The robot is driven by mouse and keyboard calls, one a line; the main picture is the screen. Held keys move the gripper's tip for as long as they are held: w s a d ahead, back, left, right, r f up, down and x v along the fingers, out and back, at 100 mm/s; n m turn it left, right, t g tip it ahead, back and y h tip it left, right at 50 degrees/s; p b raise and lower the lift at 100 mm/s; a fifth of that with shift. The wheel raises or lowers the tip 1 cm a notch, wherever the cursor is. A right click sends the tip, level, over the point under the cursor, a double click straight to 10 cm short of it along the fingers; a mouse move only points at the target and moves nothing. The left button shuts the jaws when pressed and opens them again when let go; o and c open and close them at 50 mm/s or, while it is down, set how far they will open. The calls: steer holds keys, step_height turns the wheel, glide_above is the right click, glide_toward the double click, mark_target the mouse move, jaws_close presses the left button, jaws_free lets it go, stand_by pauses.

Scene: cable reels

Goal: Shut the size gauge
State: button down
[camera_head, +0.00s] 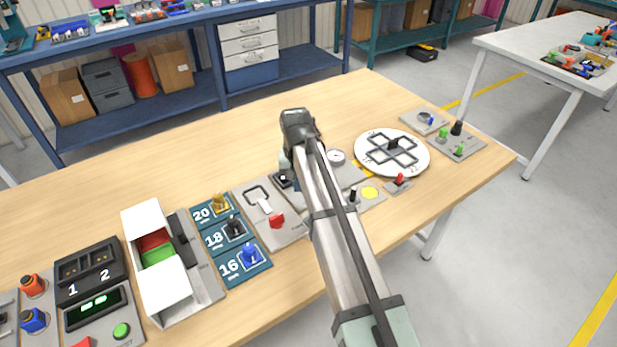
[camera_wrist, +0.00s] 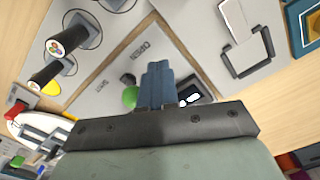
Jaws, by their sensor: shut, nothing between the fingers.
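A grey panel with OPEN and SHUT lettering (camera_wrist: 115,68) lies under my gripper in the wrist view; I take it as the size gauge, though its name cannot be read. A green knob (camera_wrist: 130,97) shows beside my fingers, partly hidden by them. A dark piece with a white mark (camera_wrist: 188,96) lies on the fingers' other side. My gripper (camera_wrist: 158,70) has its blue fingers shut together with nothing between them. Whether the fingertips touch the panel cannot be told. In the head view my arm hides most of this panel.
A grey panel with a dark square loop (camera_head: 257,193) lies left of my arm. Further left are the numbered plates (camera_head: 230,237) and a white box (camera_head: 157,262). A white round plate (camera_head: 392,153) lies right. Two upright cable ends (camera_wrist: 66,42) (camera_wrist: 43,74) stand near my fingers.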

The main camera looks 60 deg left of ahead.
steer(key=shift+f, duration=0.35)
steer(key=shift+w, duration=0.2)
steer(key=shift+w, duration=2.2)
steer(key=shift+s, duration=0.2)
steer(key=shift+s, duration=0.5)
step_height(320, 180, up, 7)
steer(key=shift+r, duration=0.1)
steer(key=shift+w, duration=0.1)
